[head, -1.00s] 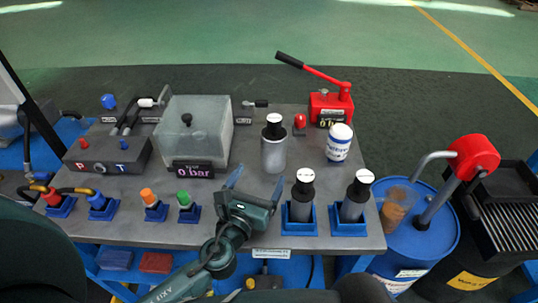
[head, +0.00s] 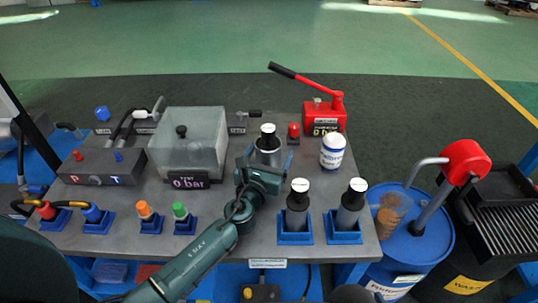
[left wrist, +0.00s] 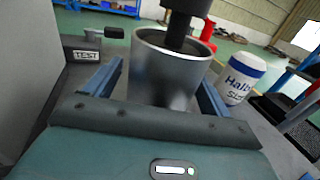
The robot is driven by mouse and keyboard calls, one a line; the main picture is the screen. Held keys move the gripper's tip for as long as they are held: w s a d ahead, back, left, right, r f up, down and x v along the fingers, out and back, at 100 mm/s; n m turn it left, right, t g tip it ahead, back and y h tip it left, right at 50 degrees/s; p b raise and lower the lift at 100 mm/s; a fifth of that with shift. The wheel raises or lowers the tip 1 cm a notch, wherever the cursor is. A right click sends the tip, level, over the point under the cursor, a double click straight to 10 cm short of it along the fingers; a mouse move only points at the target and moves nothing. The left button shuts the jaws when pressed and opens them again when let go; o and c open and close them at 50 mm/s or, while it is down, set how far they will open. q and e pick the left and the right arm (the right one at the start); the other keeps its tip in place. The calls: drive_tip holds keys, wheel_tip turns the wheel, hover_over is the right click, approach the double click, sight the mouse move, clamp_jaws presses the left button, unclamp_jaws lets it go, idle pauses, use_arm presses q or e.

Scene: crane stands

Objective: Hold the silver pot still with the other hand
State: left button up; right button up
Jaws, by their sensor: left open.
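The silver pot (head: 267,156) stands upright on the grey bench top, with a black, white-topped cylinder (head: 268,134) rising out of it. In the left wrist view the pot (left wrist: 160,82) shows its open rim, and the dark cylinder (left wrist: 187,22) reaches down inside it. My left gripper (head: 268,161) is open, with its blue fingers on either side of the pot; its body hides the pot's lower part in the head view. In the left wrist view the fingers of my left gripper (left wrist: 158,88) flank the pot; I cannot tell whether they touch it. My right gripper is not in view.
A white and blue can (head: 332,152) stands to the right of the pot, with a red hand pump (head: 324,116) behind. Two black cylinders in blue holders (head: 295,238) stand near the front edge. A clear box (head: 188,135) is on the left.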

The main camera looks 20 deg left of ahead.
use_arm(q)
drive_tip(key=c, duration=1.2)
idle(1.1)
